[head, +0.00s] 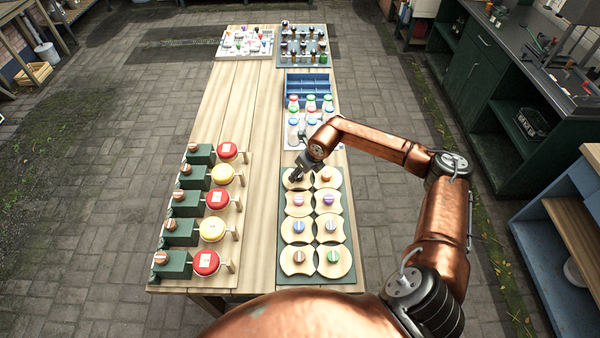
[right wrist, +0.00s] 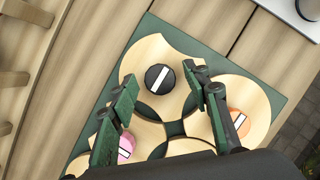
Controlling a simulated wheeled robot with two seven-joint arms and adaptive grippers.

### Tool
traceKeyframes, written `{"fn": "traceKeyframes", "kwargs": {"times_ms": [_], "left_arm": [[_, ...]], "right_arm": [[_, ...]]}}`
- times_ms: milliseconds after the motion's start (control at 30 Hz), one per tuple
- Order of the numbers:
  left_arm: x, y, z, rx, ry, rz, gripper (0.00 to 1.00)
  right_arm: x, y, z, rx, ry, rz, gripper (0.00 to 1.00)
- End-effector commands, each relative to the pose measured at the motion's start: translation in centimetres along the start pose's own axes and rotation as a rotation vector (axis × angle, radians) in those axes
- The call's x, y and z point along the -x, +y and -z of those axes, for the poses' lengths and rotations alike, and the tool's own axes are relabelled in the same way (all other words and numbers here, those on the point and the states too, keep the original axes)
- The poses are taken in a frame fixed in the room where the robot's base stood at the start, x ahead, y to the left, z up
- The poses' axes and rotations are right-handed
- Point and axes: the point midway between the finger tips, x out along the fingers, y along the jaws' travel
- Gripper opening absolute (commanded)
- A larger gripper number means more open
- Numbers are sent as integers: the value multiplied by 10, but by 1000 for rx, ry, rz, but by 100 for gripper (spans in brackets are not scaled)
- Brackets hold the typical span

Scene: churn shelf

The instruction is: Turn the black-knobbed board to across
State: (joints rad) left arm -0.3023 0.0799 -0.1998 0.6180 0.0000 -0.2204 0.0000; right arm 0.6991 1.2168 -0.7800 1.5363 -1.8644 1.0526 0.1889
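The black-knobbed board (right wrist: 141,53) is pale wood with a concave edge. It lies at a corner of a green base in the right wrist view. Its round black knob (right wrist: 153,73) has a white bar, slanted from upper right to lower left. In the head view the board (head: 289,184) is at the far left of the base (head: 317,279), mostly covered by my right gripper (head: 297,172). In the right wrist view my right gripper (right wrist: 161,80) is open, its fingers on either side of the knob with visible gaps. My left gripper is out of view.
A board with an orange knob (right wrist: 238,122) and one with a pink knob (right wrist: 126,147) lie close beside it. Several similar boards fill the base. A blue rack (head: 308,86) with jars stands behind, and red and yellow discs (head: 217,198) stand left.

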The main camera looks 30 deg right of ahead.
Motion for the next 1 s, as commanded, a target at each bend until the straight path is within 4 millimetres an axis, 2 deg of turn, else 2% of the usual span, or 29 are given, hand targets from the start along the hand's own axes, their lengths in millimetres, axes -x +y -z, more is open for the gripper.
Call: {"fn": "traceKeyframes", "kwargs": {"times_ms": [67, 600, 1000], "left_arm": [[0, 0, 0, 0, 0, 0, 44], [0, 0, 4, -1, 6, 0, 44], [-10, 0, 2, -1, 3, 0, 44]], "right_arm": [[0, 0, 0, 0, 0, 0, 38], [0, 0, 0, 0, 0, 1, 2], [-2, -2, 1, 80, 0, -33, 2]]}}
